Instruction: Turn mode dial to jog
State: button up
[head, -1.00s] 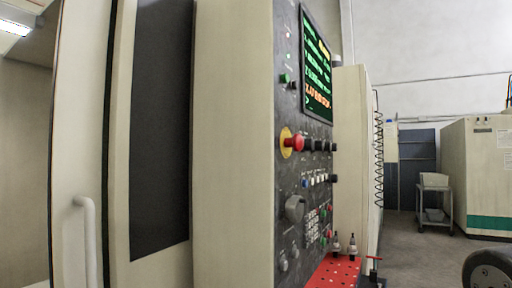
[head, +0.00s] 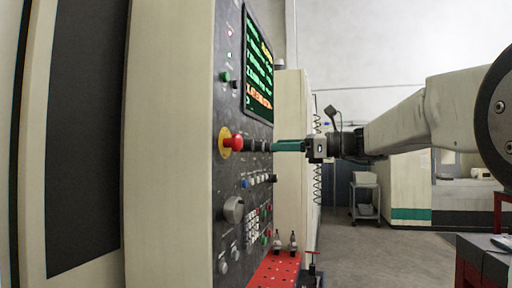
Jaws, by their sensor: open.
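The machine's dark control panel (head: 232,175) stands upright at left of centre in the head view. A large grey round knob (head: 233,210) sits low on it and looks like the mode dial; its markings are too small to read. My gripper (head: 274,146), with teal fingers, is in front of the panel, above and to the right of the grey knob. It is open, seen side-on, and empty as far as I can see. Its tips appear near a row of black knobs (head: 255,146), but I cannot tell whether they touch.
A red emergency stop button (head: 235,143) on a yellow ring sits left of my gripper. A lit screen (head: 258,66) is above. A red perforated shelf (head: 276,270) with two tool holders (head: 285,242) juts out below. A grey cart (head: 365,198) stands on open floor behind.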

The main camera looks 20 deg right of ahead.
aim_at(253, 146)
jog(key=x, duration=0.7)
jog(key=shift+a, duration=0.2)
jog(key=shift+c, duration=0.3)
jog(key=c, duration=0.9)
